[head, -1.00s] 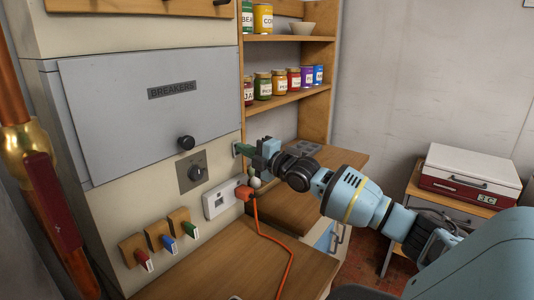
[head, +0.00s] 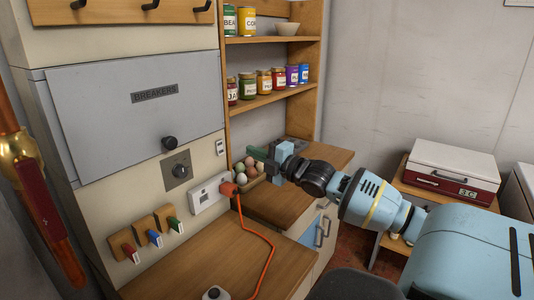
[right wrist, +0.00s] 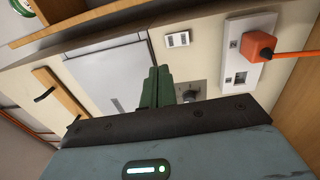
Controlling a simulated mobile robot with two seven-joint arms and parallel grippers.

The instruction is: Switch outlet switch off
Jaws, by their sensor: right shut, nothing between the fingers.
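The white outlet plate (head: 206,197) is on the cream wall panel, with an orange plug (head: 228,189) in its right end. In the right wrist view the outlet plate (right wrist: 238,75) shows a small square element below the plug; its on or off position is too small to tell. A small white wall switch (head: 220,147) is above and right of the outlet. It also shows in the right wrist view (right wrist: 178,39). My right gripper (head: 252,154) is shut and empty, right of the wall switch and apart from the wall. Its green fingers (right wrist: 157,86) are together. My left gripper is out of view.
A dial (head: 177,170) and the breaker box (head: 140,110) are left of the outlet. An orange cord (head: 268,245) runs over the wooden counter (head: 185,270). Eggs (head: 240,169) sit behind my right fingertips. Jars stand on shelves (head: 270,98) above.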

